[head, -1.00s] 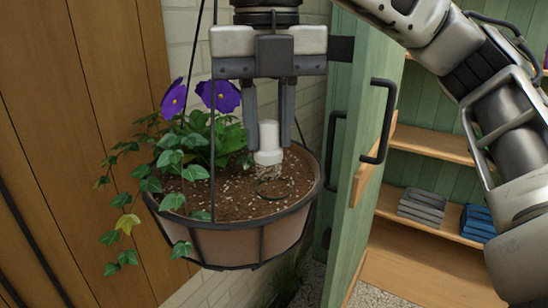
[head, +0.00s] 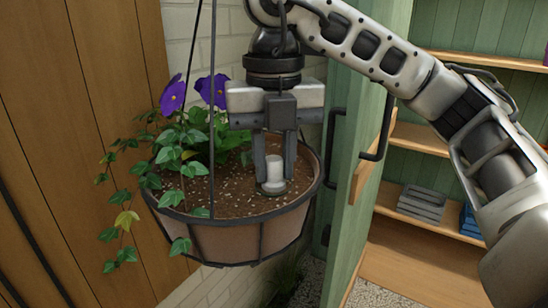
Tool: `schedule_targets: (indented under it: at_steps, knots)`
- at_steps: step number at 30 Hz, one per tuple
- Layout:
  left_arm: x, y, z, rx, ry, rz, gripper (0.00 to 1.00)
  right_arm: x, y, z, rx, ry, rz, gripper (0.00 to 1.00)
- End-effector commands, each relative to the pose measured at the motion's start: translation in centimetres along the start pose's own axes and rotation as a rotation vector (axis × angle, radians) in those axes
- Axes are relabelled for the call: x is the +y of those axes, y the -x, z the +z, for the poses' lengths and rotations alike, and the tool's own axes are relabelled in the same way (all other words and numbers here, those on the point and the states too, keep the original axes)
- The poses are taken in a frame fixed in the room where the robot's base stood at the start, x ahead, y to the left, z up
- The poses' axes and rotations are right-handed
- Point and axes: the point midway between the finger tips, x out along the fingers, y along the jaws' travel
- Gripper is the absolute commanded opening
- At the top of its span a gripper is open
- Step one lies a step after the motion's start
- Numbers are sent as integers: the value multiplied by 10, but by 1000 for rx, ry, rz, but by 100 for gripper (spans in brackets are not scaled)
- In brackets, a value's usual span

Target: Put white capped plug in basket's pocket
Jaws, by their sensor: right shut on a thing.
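The white capped plug (head: 273,172) stands upright in the head view, its lower end at the soil on the right side of the basket. My right gripper (head: 274,174) points down and is shut on the plug, one finger on each side. The hanging basket (head: 235,243) holds brown soil, purple flowers and trailing ivy. The dark ring of the pocket (head: 284,190) shows only partly around the plug's base. The plug's roots are hidden; I cannot tell how deep it sits. My left gripper is not in view.
Thin dark hanger rods (head: 212,100) rise in front of the basket. A green cabinet door (head: 352,200) with black handles stands open just right of the basket. A wooden wall (head: 75,150) is at the left.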

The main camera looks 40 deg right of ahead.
Motion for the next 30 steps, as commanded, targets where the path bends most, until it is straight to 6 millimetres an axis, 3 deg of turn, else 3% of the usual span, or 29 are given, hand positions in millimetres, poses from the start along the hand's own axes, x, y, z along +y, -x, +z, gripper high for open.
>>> schedule_targets:
  at_steps: [1, 2, 4, 17, 30]
  knots:
    - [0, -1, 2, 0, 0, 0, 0, 0, -3, 0, 1, 0, 0, 2]
    - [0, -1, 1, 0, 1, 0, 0, 0, -2, 0, 0, 0, 0, 29]
    - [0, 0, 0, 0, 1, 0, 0, 0, -2, 0, 1, 0, 0, 45]
    - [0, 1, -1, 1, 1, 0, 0, 0, 8, 0, -2, -1, 0, 45]
    - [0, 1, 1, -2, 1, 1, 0, 0, 80, 0, -6, -2, 2, 45]
